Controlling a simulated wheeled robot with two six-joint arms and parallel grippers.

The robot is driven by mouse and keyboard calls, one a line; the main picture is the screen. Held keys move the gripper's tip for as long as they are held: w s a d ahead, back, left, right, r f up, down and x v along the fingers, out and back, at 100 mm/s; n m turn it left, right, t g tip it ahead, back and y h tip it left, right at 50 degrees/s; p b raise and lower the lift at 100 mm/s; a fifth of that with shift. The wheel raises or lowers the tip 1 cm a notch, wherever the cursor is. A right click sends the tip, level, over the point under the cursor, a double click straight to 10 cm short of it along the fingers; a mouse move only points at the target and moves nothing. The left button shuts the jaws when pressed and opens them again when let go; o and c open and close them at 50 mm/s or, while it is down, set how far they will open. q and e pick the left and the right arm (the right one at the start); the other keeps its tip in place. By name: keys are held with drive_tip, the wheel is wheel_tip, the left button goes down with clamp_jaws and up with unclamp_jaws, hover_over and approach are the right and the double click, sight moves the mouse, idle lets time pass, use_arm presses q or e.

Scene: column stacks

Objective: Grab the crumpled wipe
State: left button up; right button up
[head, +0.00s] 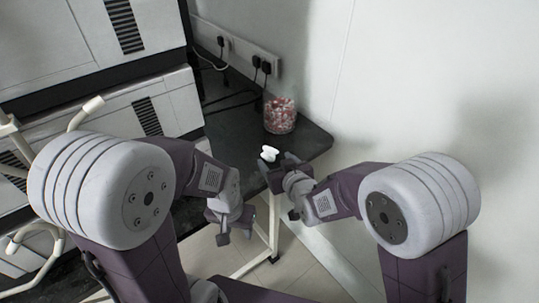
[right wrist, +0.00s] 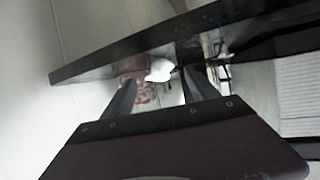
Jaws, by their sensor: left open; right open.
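The crumpled wipe (head: 268,153) is a small white lump near the front corner of the dark bench top (head: 310,143). My right gripper (head: 277,164) is open just in front of it at the bench edge. In the right wrist view the wipe (right wrist: 159,71) shows between and just beyond the open fingertips (right wrist: 157,82); I cannot tell whether they touch it. My left gripper (head: 230,226) is open and empty, lower and to the left, off the bench's front edge.
A clear jar of red and white pieces (head: 280,115) stands behind the wipe. Sockets with black plugs (head: 262,66) and cables are at the back wall. Large grey-white machines (head: 100,50) fill the left. A plain wall (head: 420,90) bounds the right.

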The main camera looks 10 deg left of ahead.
sight(272, 157)
drive_tip(key=b+x, duration=0.1)
drive_tip(key=x, duration=0.4)
drive_tip(key=shift+w+a+f, duration=0.1)
drive_tip(key=shift+w+f, duration=0.05)
drive_tip(key=shift+f, duration=0.05)
drive_tip(key=shift+r, duration=0.1)
drive_tip(key=c, duration=1.4)
